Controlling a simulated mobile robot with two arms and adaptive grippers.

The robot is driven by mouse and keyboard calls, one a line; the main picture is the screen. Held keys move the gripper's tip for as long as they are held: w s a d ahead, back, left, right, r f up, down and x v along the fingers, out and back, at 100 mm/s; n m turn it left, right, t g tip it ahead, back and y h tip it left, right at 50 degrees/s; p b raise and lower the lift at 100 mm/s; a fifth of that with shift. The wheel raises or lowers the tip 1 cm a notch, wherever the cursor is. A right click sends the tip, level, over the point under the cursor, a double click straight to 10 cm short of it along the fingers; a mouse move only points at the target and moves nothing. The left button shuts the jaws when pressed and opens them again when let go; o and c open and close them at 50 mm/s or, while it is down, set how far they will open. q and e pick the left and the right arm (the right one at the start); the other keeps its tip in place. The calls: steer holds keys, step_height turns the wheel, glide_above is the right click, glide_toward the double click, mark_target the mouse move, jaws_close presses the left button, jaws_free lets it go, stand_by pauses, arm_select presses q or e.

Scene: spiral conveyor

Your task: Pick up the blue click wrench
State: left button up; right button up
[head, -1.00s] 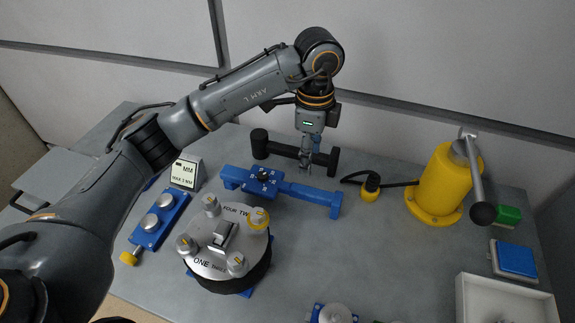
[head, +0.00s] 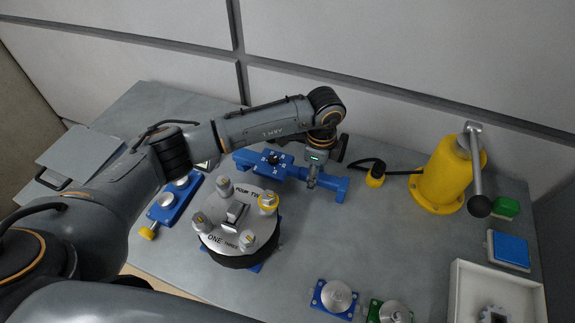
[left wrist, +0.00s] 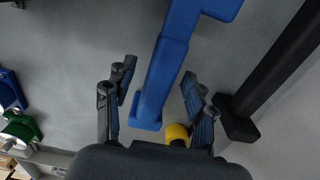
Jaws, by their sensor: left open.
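The blue click wrench (head: 335,189) lies on the grey table behind the round four-knob fixture, its long bar running left to right. In the left wrist view its bar (left wrist: 163,70) runs down between the fingers. My left gripper (head: 311,184) is open and pointing down over the wrench's right part, and hides some of it. In the left wrist view the open fingers (left wrist: 157,86) stand on either side of the bar, with gaps showing. I cannot tell the exact height of the fingertips. My right gripper is not in view.
A round fixture (head: 228,236) with knobs stands in front of the wrench. A black bar tool (left wrist: 265,75) lies just behind it. A white tray (head: 456,290) is at front right.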

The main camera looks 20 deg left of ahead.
arm_select(q)
steer(key=shift+f, duration=0.5)
steer(key=shift+c, duration=0.2)
jaws_close()
steer(key=shift+r, duration=0.1)
